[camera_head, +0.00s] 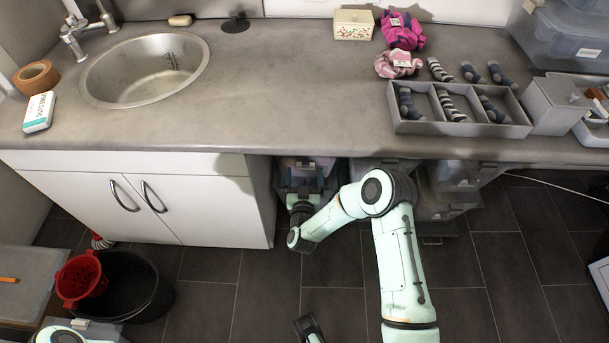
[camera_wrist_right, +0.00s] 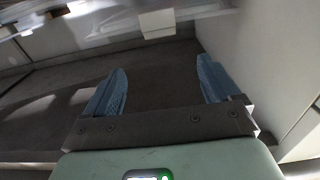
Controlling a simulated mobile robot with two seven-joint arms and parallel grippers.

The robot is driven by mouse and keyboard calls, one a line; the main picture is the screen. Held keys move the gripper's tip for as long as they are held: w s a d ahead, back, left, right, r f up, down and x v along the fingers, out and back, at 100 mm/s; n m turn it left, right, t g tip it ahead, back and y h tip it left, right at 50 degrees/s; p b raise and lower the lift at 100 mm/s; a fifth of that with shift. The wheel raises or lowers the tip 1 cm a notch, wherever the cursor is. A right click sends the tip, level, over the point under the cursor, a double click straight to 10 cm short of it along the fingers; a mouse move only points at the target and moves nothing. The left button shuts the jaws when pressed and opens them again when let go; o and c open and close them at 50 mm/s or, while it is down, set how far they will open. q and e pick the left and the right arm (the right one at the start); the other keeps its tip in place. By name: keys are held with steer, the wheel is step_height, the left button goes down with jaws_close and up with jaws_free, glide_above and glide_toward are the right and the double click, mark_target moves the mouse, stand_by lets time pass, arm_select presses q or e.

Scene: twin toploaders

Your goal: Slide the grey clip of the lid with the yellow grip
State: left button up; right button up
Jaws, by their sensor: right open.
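I cannot make out a lid with a yellow grip or its grey clip in either view. Stacked grey, partly see-through boxes (camera_head: 462,174) stand under the counter, and their fronts are partly hidden by my right arm. My right arm bends down and reaches in under the counter's front edge. In the right wrist view my right gripper (camera_wrist_right: 163,78) has its two blue fingers wide apart with nothing between them. A small pale block (camera_wrist_right: 157,23) shows beyond the fingers, too unclear to name.
The counter (camera_head: 290,100) overhangs the boxes. A white cabinet (camera_head: 210,215) stands left of my right gripper. A black bucket (camera_head: 148,290) with a red basket (camera_head: 80,278) is on the floor at left. The dark floor (camera_head: 500,270) at right is mostly clear.

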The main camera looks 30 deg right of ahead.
stand_by(0.4)
steer(key=s+a+f+n+g+y, duration=0.1)
steer(key=s+a+f+g+y, duration=0.35)
steer(key=s+a+f, duration=0.35)
steer(key=s+a+f+n+g+y, duration=0.25)
steer(key=s+f+y, duration=0.3)
steer(key=f, duration=0.45)
steer(key=s+a+f+m+g+y, duration=0.1)
steer(key=s+a+f+g, duration=0.2)
steer(key=s, duration=0.7)
steer(key=s+a+g+y, duration=0.2)
steer(key=s+g, duration=0.2)
steer(key=s, duration=0.5)
arm_select(q)
step_height(320, 180, up, 12)
steer(key=p, duration=1.2)
steer(key=shift+w+g+p, duration=0.3)
steer(key=shift+w+p, duration=0.05)
arm_select(e)
steer(key=s+r+g, duration=0.2)
steer(key=s+r, duration=0.1)
steer(key=r, duration=0.9)
steer(key=shift+a, duration=0.45)
